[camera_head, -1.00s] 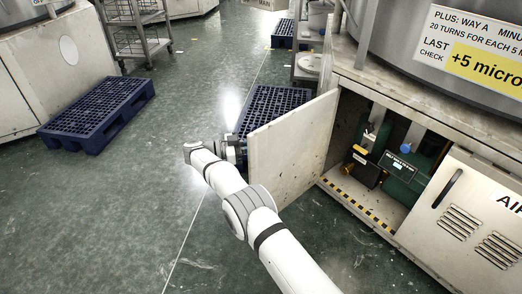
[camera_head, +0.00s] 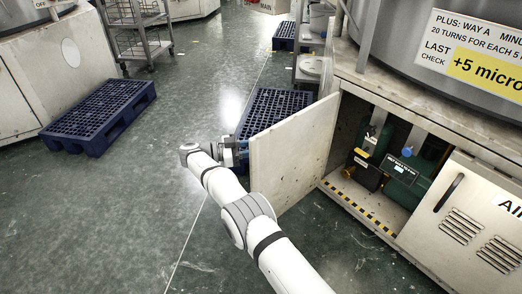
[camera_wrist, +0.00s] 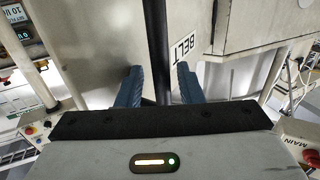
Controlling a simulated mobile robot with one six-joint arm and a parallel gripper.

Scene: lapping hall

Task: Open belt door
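The belt door (camera_head: 292,150) is a pale panel that stands swung wide open from the cabinet in the head view. In the wrist view its face (camera_wrist: 200,22) carries a "BELT" label. A black bar handle (camera_wrist: 160,45) runs up the door in the wrist view, between the two blue fingers of my gripper (camera_wrist: 160,88). Small gaps show between the fingers and the bar, so my gripper is open around it. In the head view my gripper (camera_head: 240,150) is at the door's outer side, and the door partly hides it.
The open cabinet bay shows a green machine (camera_head: 402,180) and a yellow-black striped sill (camera_head: 358,208). A closed louvred door (camera_head: 465,215) is to its right. A blue pallet (camera_head: 270,108) lies behind the belt door, another (camera_head: 98,115) at left. The floor between is clear.

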